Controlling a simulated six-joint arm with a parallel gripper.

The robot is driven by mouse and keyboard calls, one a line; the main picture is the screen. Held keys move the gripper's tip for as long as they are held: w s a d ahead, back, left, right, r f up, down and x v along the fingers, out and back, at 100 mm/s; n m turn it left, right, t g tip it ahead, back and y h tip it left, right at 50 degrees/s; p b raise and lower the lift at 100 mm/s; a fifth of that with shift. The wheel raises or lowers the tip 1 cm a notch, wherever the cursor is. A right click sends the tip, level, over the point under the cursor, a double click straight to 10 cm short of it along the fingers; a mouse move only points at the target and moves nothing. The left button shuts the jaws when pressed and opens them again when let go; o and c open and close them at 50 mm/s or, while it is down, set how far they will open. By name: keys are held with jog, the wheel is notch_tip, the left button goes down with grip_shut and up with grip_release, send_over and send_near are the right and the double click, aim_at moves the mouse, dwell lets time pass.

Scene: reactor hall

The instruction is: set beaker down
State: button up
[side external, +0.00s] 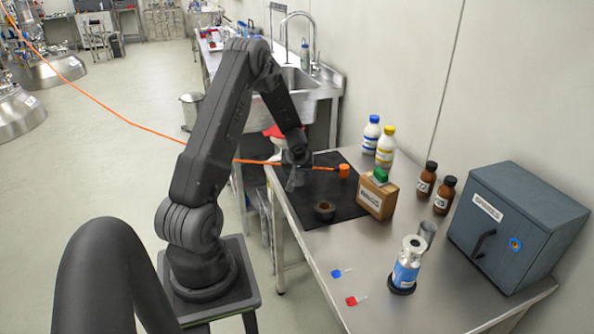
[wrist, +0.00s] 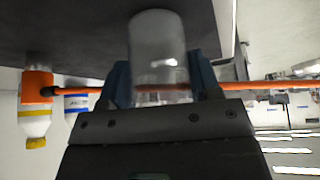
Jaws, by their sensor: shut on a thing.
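In the wrist view, my gripper (wrist: 164,84) is shut on a clear beaker (wrist: 158,45), which sits between the two blue-grey fingers. The dark mat (wrist: 70,30) fills the upper part of this view behind the beaker. In the side view, my gripper (side external: 296,168) points down over the left part of the black mat (side external: 350,206) on the steel table. The beaker is too small and dark there to make out clearly. I cannot tell whether its base touches the mat.
An orange cable (side external: 255,162) crosses by my gripper to an orange block (side external: 344,170). A dark ring (side external: 324,210) and wooden box (side external: 377,197) stand nearby. Bottles (side external: 384,146), a labelled canister (side external: 406,268) and blue-grey cabinet (side external: 515,228) are farther right.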

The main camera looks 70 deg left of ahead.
jog(key=shift+f, duration=0.1)
jog(key=o, duration=0.9)
